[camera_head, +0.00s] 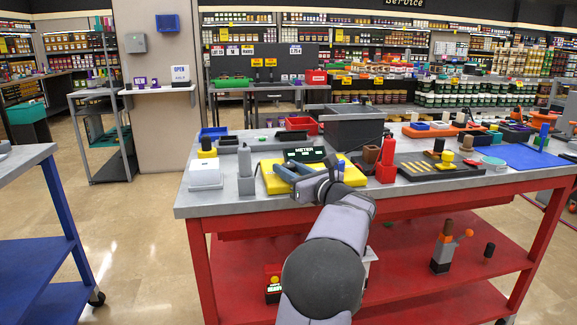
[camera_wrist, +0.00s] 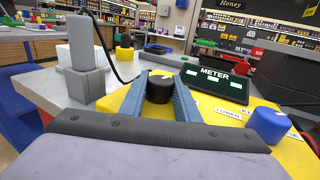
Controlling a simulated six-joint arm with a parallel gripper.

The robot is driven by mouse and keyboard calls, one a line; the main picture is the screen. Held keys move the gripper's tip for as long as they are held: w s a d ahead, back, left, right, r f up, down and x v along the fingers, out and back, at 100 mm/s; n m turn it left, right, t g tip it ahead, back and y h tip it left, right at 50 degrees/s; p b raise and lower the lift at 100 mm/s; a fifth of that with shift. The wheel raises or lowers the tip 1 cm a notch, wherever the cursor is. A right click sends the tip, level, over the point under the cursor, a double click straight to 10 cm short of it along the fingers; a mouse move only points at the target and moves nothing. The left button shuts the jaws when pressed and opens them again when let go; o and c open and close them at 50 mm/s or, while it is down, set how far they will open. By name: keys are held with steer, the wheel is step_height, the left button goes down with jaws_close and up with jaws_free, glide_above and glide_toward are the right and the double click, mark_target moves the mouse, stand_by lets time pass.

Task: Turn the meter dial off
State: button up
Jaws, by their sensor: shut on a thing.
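The yellow meter (camera_head: 268,183) lies on the grey table top near its front edge. Its black display marked METER (camera_wrist: 213,83) stands at the back of the yellow body. A black dial (camera_wrist: 160,88) with a pale pointer mark sits on the yellow face. My gripper (camera_wrist: 160,90) is around the black dial, its two blue-grey fingers touching or nearly touching the dial's left and right sides. In the head view my gripper (camera_head: 290,172) reaches over the meter and hides the dial. A blue knob (camera_wrist: 269,124) stands to the right of the fingers on the yellow body.
A grey probe in its holder (camera_wrist: 85,72) stands to the left of the meter, with a black cable. A red bottle-like tool (camera_head: 386,160) stands to the right. A dark grey bin (camera_head: 352,130) and red tray (camera_head: 300,124) are behind.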

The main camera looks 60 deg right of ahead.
mark_target(292, 170)
steer(key=o, duration=1)
steer(key=shift+o, duration=0.2)
steer(key=shift+v, duration=3.65)
